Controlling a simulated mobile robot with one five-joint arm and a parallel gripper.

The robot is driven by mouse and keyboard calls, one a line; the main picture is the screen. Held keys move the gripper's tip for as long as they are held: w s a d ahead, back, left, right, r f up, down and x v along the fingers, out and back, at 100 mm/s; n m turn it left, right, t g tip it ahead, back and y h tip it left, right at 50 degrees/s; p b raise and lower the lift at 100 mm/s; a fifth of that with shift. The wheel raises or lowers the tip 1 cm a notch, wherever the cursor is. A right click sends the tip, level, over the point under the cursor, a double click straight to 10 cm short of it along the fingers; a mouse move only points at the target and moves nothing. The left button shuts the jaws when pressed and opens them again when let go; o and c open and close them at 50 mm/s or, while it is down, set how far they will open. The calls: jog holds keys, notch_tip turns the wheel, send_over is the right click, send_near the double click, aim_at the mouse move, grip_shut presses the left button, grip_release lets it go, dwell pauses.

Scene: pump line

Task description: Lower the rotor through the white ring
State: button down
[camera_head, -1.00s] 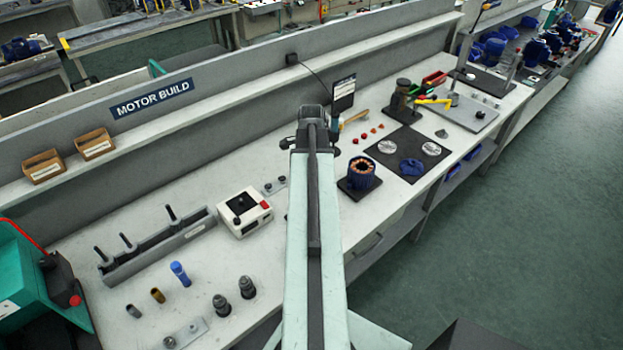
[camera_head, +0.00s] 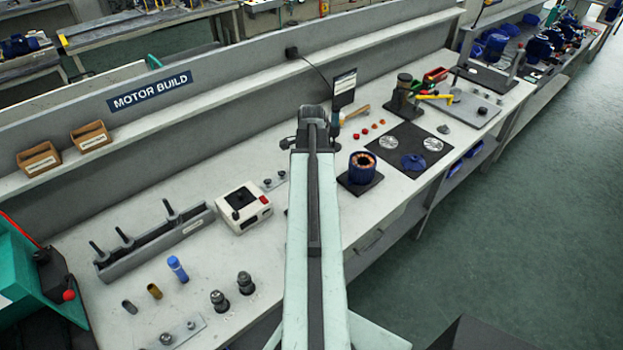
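My arm rises through the middle of the view, and my gripper cannot be made out at its far end. I cannot pick out a white ring for certain. A blue ribbed motor housing (camera_head: 362,170) with copper-coloured windings stands upright on a dark square base, just right of my arm. No rotor can be told for sure. Dark upright shafts stand in a grey rack (camera_head: 150,245) at left. Two dark stepped cylinders (camera_head: 219,301) (camera_head: 246,283) stand near the front edge. Whether any of these is the rotor, I cannot tell.
A black mat (camera_head: 432,165) holds two silver discs (camera_head: 388,142) (camera_head: 433,144) and a blue flanged part (camera_head: 413,161). A white box with a dark top (camera_head: 243,206) sits left of my arm. A teal machine (camera_head: 35,290) stands far left.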

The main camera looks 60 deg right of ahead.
jog(key=shift+f, duration=0.2)
jog(key=c, duration=1.2)
grip_release()
jog(key=shift+r, duration=0.1)
jog(key=shift+o, duration=0.2)
notch_tip(320, 180, up, 5)
jog(key=p, duration=0.5)
jog(key=shift+r, duration=0.1)
